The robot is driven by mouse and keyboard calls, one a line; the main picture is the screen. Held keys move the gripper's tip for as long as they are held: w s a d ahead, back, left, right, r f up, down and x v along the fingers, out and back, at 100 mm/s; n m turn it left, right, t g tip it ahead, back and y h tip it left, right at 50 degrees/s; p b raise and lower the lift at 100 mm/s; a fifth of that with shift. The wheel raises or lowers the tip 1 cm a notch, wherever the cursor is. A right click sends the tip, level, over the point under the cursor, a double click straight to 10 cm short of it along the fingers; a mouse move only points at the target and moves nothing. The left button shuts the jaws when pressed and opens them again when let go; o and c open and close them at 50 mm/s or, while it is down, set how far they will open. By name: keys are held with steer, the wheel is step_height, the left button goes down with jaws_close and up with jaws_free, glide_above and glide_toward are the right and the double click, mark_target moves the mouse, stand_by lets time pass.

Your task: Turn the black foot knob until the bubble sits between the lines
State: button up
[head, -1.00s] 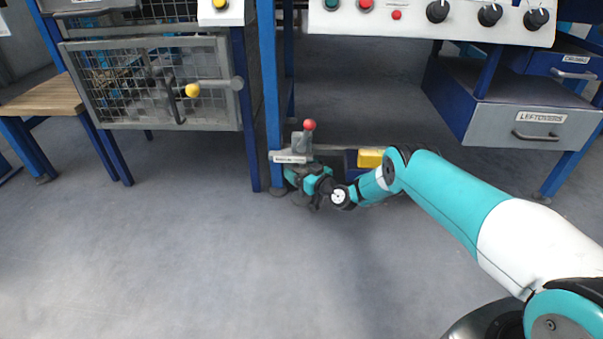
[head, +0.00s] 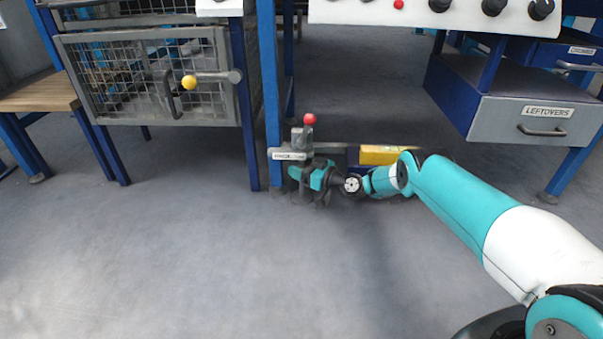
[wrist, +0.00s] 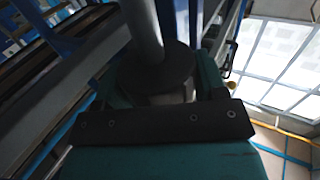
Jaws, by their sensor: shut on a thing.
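My gripper (head: 300,178) is low down at the foot of the machine, beside the blue leg. In the wrist view its teal fingers stand on both sides of a dark round foot knob (wrist: 160,72), and they are shut on it. A grey post (wrist: 142,22) rises from the knob. In the head view the gripper hides most of the knob. A yellow block (head: 385,155), perhaps the level, sits on the low crossbar to the right of the gripper. I cannot make out a bubble or lines.
A red ball-topped lever (head: 309,119) stands just above my gripper, behind a labelled grey bar (head: 288,154). The blue leg (head: 271,110) is close on the left. A grey LEFTOVERS drawer (head: 535,121) hangs at right. The floor in front (head: 170,240) is clear.

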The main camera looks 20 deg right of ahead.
steer(key=o, duration=0.9)
steer(key=shift+r+p, duration=0.1)
steer(key=shift+p, duration=0.3)
